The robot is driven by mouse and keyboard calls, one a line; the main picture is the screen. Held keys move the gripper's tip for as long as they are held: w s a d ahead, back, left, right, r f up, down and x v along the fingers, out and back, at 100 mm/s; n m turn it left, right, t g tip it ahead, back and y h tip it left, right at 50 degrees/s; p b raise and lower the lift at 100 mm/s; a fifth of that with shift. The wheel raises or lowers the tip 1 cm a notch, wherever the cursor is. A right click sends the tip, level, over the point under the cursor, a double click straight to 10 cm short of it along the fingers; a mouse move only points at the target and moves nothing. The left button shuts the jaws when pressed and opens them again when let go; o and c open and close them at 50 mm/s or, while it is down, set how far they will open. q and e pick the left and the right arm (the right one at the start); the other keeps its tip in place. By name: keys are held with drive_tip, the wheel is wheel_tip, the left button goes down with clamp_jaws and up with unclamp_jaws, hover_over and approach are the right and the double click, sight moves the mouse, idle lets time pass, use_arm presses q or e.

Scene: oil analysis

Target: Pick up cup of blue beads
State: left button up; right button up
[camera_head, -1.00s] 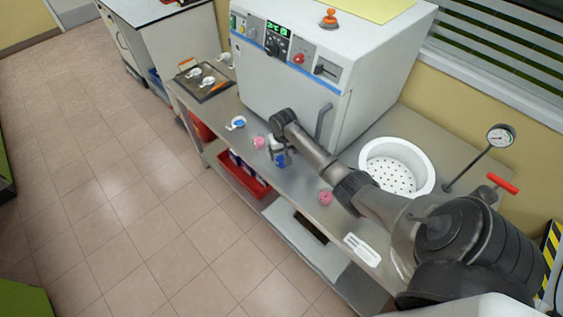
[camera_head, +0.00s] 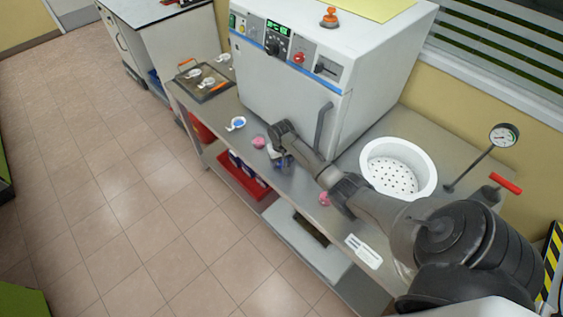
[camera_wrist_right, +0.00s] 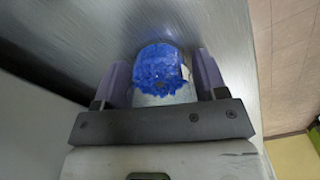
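The cup of blue beads (camera_wrist_right: 162,70) is in the right wrist view, filled with bright blue beads. It sits between the two fingers of my right gripper (camera_wrist_right: 163,80), one finger close on each side. I cannot tell whether the fingers press on it. In the head view my right gripper (camera_head: 281,158) is low over the steel bench, in front of the white oven, and partly hides a small blue patch there. My left gripper is not in view.
The white oven (camera_head: 290,95) stands just behind my right gripper. Pink pieces (camera_head: 258,142) and a small white dish with something blue (camera_head: 237,123) lie on the bench (camera_head: 215,115). A white perforated bowl (camera_head: 398,170) stands to the right.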

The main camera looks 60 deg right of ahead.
drive_tip(key=c, duration=0.6)
drive_tip(key=shift+c, duration=0.2)
